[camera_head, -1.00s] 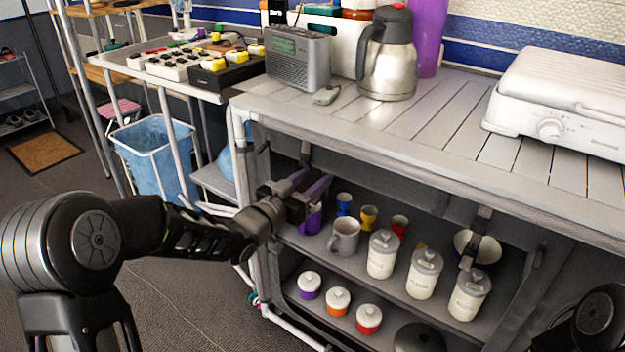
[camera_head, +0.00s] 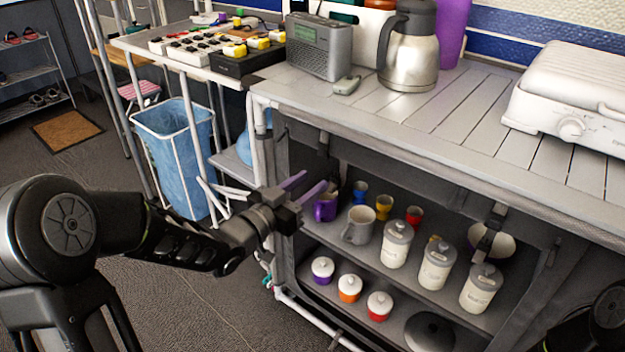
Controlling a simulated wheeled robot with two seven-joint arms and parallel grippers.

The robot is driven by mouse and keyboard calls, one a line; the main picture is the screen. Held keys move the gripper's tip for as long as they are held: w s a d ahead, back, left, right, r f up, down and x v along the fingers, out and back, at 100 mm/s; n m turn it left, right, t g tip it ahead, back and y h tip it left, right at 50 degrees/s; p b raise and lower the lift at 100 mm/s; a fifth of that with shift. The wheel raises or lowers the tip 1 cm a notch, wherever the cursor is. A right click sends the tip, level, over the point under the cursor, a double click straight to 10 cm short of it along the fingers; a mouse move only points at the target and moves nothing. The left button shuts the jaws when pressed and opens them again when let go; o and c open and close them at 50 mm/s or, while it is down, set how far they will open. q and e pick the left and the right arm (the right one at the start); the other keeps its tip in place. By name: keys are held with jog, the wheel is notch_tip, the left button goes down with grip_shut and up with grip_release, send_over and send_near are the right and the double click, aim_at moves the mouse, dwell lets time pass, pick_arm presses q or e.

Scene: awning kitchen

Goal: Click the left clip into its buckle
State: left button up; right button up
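The left clip (camera_head: 323,146) appears as a dark strap end hanging under the front edge of the counter, near its left end. Its buckle is too small and dark to tell apart from the strap. My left gripper (camera_head: 315,179) has two purple fingers, spread with a gap between them. It is just below and in front of the hanging strap, holding nothing that I can see. Whether a finger touches the strap cannot be told. Part of my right arm (camera_head: 606,318) shows at the lower right; its gripper is out of view.
Another strap with a clip (camera_head: 494,217) hangs further right. A white frame post (camera_head: 262,165) stands left of the opening. Floor is clear below.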

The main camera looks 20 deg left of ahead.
pick_arm(q)
jog(key=s+d+f+n+g+y, duration=0.1)
jog(key=s+f+n+g+y, duration=0.2)
jog(key=f, duration=1)
jog(key=s+d+f+n+g+y, duration=0.15)
jog(key=s+f+g, duration=0.3)
jog(key=f, duration=0.85)
jog(key=s+d+f+n+g+h, duration=0.1)
jog(key=s+d+f+g, duration=0.35)
jog(key=s+f, duration=0.5)
jog(key=s+d+f+n+g+h, duration=0.1)
jog(key=s+d+f+g, duration=0.35)
jog(key=s, duration=0.75)
jog(key=s+d+r+p, duration=0.1)
jog(key=r+p, duration=1.4)
jog(key=p, duration=0.1)
jog(key=s+d+r+p, duration=0.1)
jog(key=s+r+p, duration=0.1)
jog(key=r+p, duration=1.4)
jog(key=shift+r+t+p, duration=0.25)
jog(key=shift+t+p, duration=0.1)
jog(key=shift+p, duration=0.3)
pick_arm(e)
notch_tip(320, 180, up, 34)
jog(key=s+a, duration=0.1)
jog(key=s, duration=0.1)
jog(key=shift+s+a+f+g, duration=0.25)
jog(key=shift+s+a+g, duration=0.05)
jog(key=shift+a, duration=0.1)
